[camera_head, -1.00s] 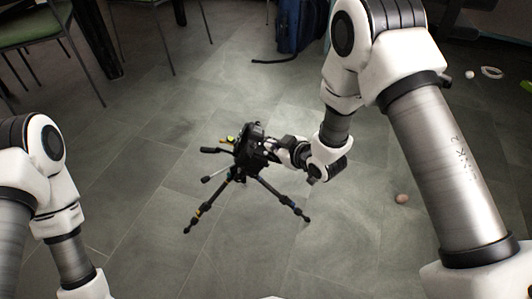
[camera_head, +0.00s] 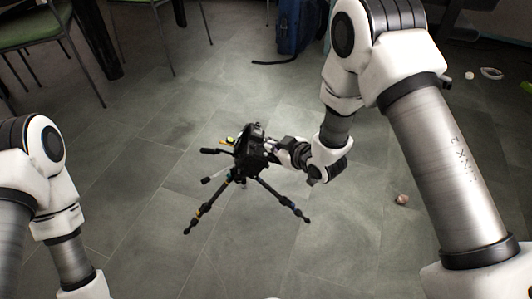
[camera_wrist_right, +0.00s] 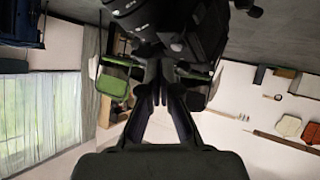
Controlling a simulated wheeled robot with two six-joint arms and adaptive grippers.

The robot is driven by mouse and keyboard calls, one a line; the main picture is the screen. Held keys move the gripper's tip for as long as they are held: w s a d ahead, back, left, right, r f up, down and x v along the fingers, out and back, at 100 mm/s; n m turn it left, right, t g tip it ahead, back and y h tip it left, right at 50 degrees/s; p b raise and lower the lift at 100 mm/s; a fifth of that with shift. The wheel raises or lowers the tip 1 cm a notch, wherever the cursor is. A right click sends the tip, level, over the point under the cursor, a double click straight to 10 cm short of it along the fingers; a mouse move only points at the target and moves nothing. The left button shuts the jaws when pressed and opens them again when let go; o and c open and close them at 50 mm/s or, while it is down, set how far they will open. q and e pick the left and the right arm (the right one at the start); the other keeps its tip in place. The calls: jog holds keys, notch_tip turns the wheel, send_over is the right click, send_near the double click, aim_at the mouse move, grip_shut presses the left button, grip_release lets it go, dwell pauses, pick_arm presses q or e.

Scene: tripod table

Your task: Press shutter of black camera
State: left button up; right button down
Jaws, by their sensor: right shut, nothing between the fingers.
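The black camera (camera_head: 250,141) sits upright on a small tripod (camera_head: 235,180) with spread legs, in the middle of the head view. In the right wrist view the camera (camera_wrist_right: 165,22) shows large at the top, seen with the picture upside down. My right gripper (camera_head: 272,146) reaches in from the right, at the camera's right side. In the right wrist view its fingertips (camera_wrist_right: 160,84) are together and empty, close to the camera body. Whether they touch it, and where the shutter button is, I cannot tell. My left arm shows at the lower left, but its gripper is out of view.
A blue bag (camera_head: 298,25) stands at the back. A green chair (camera_head: 32,27) is at the upper left. A small brownish ball (camera_head: 401,199) lies on the floor right of the tripod. The tiled floor left of and in front of the tripod is clear.

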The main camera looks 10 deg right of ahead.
jog(key=shift+f, duration=0.1)
jog(key=shift+a+f, duration=0.2)
jog(key=shift+f, duration=0.05)
jog(key=shift+a+f, duration=0.1)
jog(key=shift+f, duration=0.2)
dwell(0.5)
jog(key=shift+r, duration=0.15)
jog(key=shift+d+r+p, duration=0.3)
jog(key=shift+r+p, duration=0.25)
jog(key=shift+p, duration=0.1)
jog(key=r+p, duration=0.1)
jog(key=d+r+p, duration=0.1)
jog(key=r, duration=0.1)
jog(key=d+r+p, duration=0.1)
jog(key=p, duration=0.1)
jog(key=shift+s+d+r, duration=0.1)
jog(key=shift+s+r, duration=0.1)
jog(key=shift+s, duration=0.15)
